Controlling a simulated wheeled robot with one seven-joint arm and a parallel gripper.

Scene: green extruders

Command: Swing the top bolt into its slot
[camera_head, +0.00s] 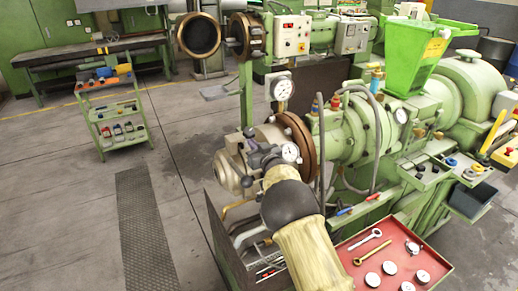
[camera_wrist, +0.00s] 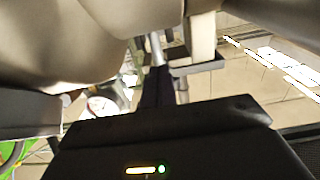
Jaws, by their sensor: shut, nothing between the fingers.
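The extruder's die head (camera_head: 232,168) is a pale metal body in front of a brown flange ring (camera_head: 297,135) on the green barrel. My gripper (camera_head: 252,140) is at the upper side of this head, with my arm reaching in from below. In the wrist view my gripper (camera_wrist: 160,78) has its dark fingers shut together. A slim metal rod (camera_wrist: 157,48), perhaps the top bolt, shows just beyond the fingertips; I cannot tell whether they touch it. Large pale metal surfaces fill the upper left of that view. The bolt's slot cannot be made out, and my gripper hides part of the head.
A dial gauge (camera_head: 290,152) sits right beside my gripper, and another gauge (camera_head: 283,88) stands above. A red tray (camera_head: 391,262) with tools and round parts lies at lower right. A green tool cart (camera_head: 117,118) stands at left. The floor between is clear.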

